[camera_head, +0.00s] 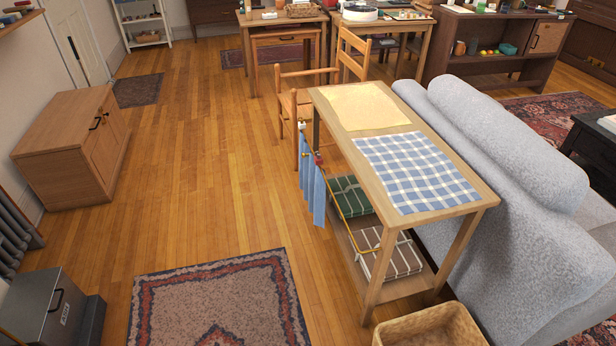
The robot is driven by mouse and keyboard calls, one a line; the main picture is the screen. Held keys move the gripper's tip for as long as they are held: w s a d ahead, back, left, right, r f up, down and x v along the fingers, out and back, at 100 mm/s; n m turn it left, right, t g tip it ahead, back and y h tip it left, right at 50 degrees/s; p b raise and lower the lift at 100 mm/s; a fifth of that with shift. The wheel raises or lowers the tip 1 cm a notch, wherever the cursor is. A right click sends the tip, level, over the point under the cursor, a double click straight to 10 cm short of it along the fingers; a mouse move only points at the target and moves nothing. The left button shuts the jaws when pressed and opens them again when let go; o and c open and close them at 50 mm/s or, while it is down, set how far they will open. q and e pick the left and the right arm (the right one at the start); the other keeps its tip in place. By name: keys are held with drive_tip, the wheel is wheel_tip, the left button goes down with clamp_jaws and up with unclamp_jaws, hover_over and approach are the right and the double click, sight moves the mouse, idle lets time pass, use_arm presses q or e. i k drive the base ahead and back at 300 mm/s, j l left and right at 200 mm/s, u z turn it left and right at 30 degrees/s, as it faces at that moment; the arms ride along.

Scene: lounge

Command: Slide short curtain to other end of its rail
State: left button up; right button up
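A short light-blue curtain (314,190) hangs in folds from a thin yellow rail (345,215) along the left long side of a wooden console table (388,137). The curtain is bunched at the rail's far end. A small red piece (318,158) sits at the curtain's near top edge, and a white piece (302,125) is at the far end of the rail. The rest of the rail, toward the near table leg, is bare. Neither of my grippers is in view.
Folded green (346,197) and striped white (389,254) cloths lie on the table's lower shelf. A wicker basket (430,328) stands near the front leg, a wooden chair (295,100) beyond the far end, a grey sofa (500,150) at right. Floor left of the rail is clear.

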sight(311, 180)
drive_tip(key=i+j+z, duration=0.1)
drive_tip(key=z, duration=0.45)
drive_tip(key=i+j+z, duration=0.5)
drive_tip(key=j, duration=0.25)
drive_tip(key=i+j, duration=0.15)
drive_tip(key=j, duration=0.25)
drive_tip(key=i+j, duration=0.15)
drive_tip(key=j, duration=0.2)
drive_tip(key=i+j+z, duration=0.1)
drive_tip(key=j, duration=0.3)
drive_tip(key=i+j, duration=0.25)
drive_tip(key=j, duration=0.15)
drive_tip(key=i+j+z, duration=0.1)
drive_tip(key=j, duration=0.25)
